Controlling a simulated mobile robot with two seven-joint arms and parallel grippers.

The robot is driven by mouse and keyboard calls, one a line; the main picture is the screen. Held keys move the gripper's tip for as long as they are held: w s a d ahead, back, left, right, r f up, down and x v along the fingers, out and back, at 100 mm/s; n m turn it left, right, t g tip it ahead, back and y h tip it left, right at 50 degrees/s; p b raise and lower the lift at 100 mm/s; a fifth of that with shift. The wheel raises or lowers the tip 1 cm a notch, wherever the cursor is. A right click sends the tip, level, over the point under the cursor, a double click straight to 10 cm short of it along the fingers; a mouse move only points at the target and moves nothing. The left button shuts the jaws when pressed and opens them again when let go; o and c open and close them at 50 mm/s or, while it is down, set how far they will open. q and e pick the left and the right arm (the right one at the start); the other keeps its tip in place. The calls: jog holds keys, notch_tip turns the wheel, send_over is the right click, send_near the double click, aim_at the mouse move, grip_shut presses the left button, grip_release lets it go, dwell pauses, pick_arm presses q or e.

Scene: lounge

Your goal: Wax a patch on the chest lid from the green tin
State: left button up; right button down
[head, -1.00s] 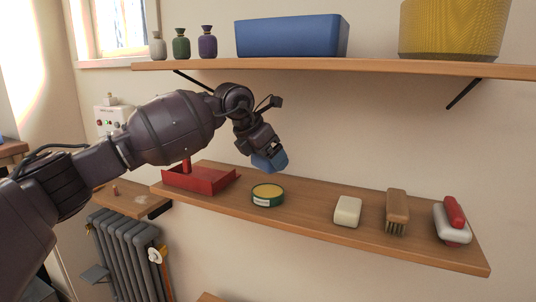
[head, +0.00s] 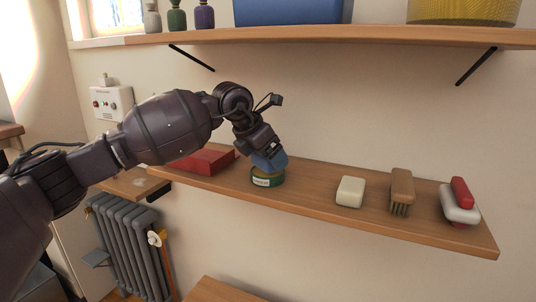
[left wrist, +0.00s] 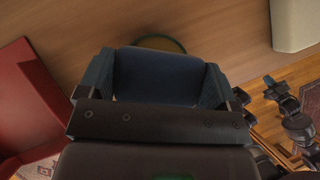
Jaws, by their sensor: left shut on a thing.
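My left gripper (head: 266,158) is shut on a blue applicator pad (head: 270,163), which spans between the fingers in the left wrist view (left wrist: 158,78). The pad is right over the green tin (head: 267,180) on the lower shelf and hides most of its top. Whether it touches the contents I cannot tell. The tin's rim peeks out behind the pad in the left wrist view (left wrist: 160,43). A wooden surface (head: 240,291) shows at the bottom edge; I cannot tell if it is the chest lid. Dark jointed parts of mine show at the right in the left wrist view.
A red tray (head: 208,161) stands left of the tin on the lower shelf (head: 320,205). To the right are a cream block (head: 350,191), a brush (head: 401,190) and a red-and-white item (head: 459,202). An upper shelf (head: 380,38) hangs above; a radiator (head: 130,240) stands below left.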

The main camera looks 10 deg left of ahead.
pick_arm(q)
jog(key=shift+f, duration=0.1)
pick_arm(e)
jog(key=shift+a+f, duration=0.1)
jog(key=shift+a, duration=0.05)
dwell(0.3)
pick_arm(q)
jog(key=shift+f, duration=0.3)
pick_arm(e)
jog(key=shift+s+d, duration=0.1)
jog(key=shift+d, duration=0.1)
pick_arm(q)
jog(key=shift+f, duration=0.2)
pick_arm(e)
jog(key=shift+a, duration=0.2)
dwell(0.5)
pick_arm(q)
jog(key=shift+r+p, duration=0.45)
jog(key=shift+r, duration=0.95)
jog(key=shift+r+p, duration=0.85)
jog(key=shift+r, duration=1.35)
pick_arm(e)
jog(key=shift+t, duration=0.3)
jog(key=shift+w+r, duration=0.25)
jog(key=shift+r, duration=0.5)
jog(key=shift+w+r, duration=0.3)
jog(key=shift+r, duration=0.4)
jog(key=shift+w+r, duration=0.25)
jog(key=shift+r, duration=0.5)
